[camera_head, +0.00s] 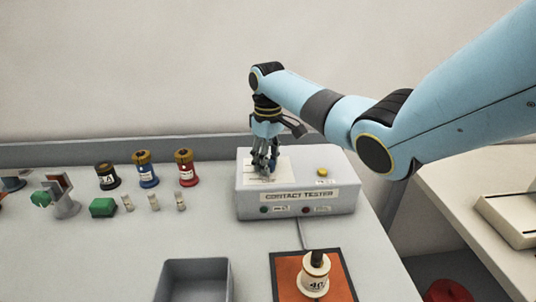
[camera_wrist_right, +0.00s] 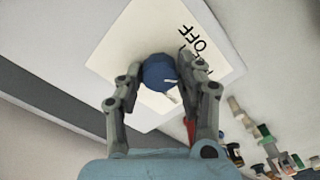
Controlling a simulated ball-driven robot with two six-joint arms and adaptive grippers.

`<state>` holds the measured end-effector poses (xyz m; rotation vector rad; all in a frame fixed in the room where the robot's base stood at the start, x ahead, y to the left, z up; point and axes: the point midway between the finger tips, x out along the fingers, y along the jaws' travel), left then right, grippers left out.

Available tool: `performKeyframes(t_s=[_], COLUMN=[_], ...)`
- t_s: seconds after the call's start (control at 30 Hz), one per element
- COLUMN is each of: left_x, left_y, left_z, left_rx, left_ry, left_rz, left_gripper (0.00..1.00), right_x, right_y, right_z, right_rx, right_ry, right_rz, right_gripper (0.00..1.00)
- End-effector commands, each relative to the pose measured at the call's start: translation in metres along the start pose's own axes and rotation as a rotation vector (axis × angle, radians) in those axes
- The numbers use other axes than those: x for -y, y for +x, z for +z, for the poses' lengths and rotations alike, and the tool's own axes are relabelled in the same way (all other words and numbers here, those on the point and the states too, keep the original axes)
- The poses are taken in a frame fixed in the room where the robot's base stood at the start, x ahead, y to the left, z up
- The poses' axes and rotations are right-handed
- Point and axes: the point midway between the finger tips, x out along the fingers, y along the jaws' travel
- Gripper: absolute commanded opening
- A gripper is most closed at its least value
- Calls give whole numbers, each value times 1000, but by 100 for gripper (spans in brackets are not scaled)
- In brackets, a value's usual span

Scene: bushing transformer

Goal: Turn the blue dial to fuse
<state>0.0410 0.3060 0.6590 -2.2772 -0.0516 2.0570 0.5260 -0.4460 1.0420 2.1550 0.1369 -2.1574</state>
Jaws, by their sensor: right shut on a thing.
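The grey contact tester box (camera_head: 300,207) stands at the back of the table, with a white dial plate on its top left. My right gripper (camera_head: 265,168) reaches down onto that plate from above. In the right wrist view, its fingers are shut on the blue dial (camera_wrist_right: 157,69), one on each side. A white mark on the dial points to the lower right of that view. "OFF" is readable on the plate (camera_wrist_right: 118,40) beside the right-hand finger; other lettering is partly covered. In the head view the gripper hides the dial. My left gripper is not in view.
The tester has a yellow button (camera_head: 323,171) and lamps on its front. Several bushings, such as the red one (camera_head: 187,175), small fuses and a green block (camera_head: 103,207) stand left. A grey tray (camera_head: 193,265) and an orange mat (camera_head: 283,278) with a white part are in front.

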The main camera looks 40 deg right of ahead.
Motion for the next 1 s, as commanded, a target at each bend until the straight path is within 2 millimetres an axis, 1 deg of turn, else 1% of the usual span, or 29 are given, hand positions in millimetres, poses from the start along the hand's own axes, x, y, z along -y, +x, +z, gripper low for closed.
performKeyframes(t_s=[0.03, 0.1, 0.4, 0.9, 0.93, 1.0], left_x=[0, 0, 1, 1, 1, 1], left_y=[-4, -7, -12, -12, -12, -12], left_z=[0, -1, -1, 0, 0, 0], left_rx=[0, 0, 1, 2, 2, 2], left_ry=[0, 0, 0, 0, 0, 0], left_rz=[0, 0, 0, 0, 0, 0], left_gripper=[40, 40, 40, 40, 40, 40], right_x=[0, 0, 0, 0, 0, 0], right_y=[-3, -3, -2, -2, -2, -1], right_z=[-1, -1, -2, -2, -2, -2], right_rx=[-4, -4, -5, -6, -6, -6], right_ry=[-30, -72, -184, -205, -205, -205], right_rz=[1, 1, 2, 2, 2, 2], right_gripper=[5, 5, 5, 5, 38, 47])
